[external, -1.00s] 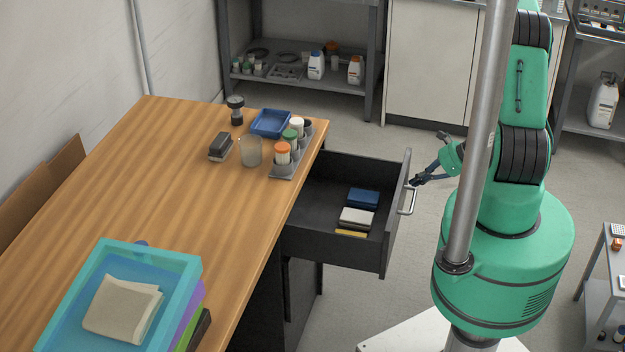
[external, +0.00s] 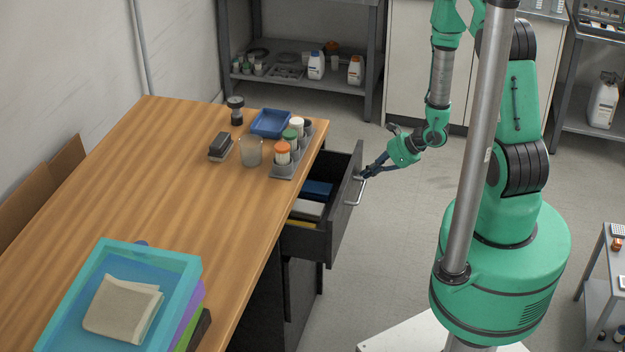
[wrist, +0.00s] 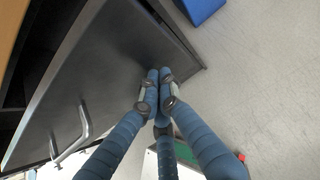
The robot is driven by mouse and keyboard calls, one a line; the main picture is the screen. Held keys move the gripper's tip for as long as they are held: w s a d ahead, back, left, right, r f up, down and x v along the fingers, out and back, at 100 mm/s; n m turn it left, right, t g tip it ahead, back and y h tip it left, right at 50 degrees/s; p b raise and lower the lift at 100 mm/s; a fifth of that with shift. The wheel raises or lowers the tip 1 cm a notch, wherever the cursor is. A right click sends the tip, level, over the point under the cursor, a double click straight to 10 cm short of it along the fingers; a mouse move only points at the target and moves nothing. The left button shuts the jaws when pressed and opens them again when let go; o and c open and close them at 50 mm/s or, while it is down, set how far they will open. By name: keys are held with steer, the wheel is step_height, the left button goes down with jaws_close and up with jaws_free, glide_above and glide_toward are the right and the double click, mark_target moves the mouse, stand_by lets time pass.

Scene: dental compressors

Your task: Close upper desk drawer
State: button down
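The upper desk drawer (external: 321,243) is dark grey and stands partly open from the right side of the wooden desk (external: 190,170). Inside it lie a blue item (external: 317,188), a light grey item (external: 307,209) and a yellow item (external: 301,223). Its silver handle (external: 357,190) is on the front panel, which fills much of the wrist view (wrist: 110,75). My gripper (external: 364,173) is at the front panel, near the handle's upper end. In the wrist view its blue fingers (wrist: 160,92) are together, with nothing seen between them, close against the panel beside the handle (wrist: 75,135).
On the desk stand a blue tray (external: 270,123), a glass beaker (external: 251,152) and a rack of capped bottles (external: 290,150). Stacked coloured trays (external: 120,295) hold a folded cloth. A grey shelf (external: 300,72) stands behind. The floor right of the drawer is clear.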

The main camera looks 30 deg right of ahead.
mark_target(358, 155)
steer(key=w+a+b, duration=0.2)
steer(key=w+a, duration=0.7)
steer(key=shift+w+a, duration=0.25)
steer(key=shift+r, duration=0.1)
steer(key=shift+s+d, duration=0.35)
steer(key=shift+d, duration=0.05)
steer(key=shift+s+d+b, duration=0.45)
steer(key=shift+s+d, duration=0.75)
steer(key=shift+d, duration=0.05)
steer(key=p+v, duration=0.2)
steer(key=v, duration=0.7)
steer(key=shift+s+d+r+p, duration=0.1)
steer(key=shift+s+r+p, duration=0.1)
steer(key=shift+r+p, duration=0.1)
steer(key=shift+r, duration=0.1)
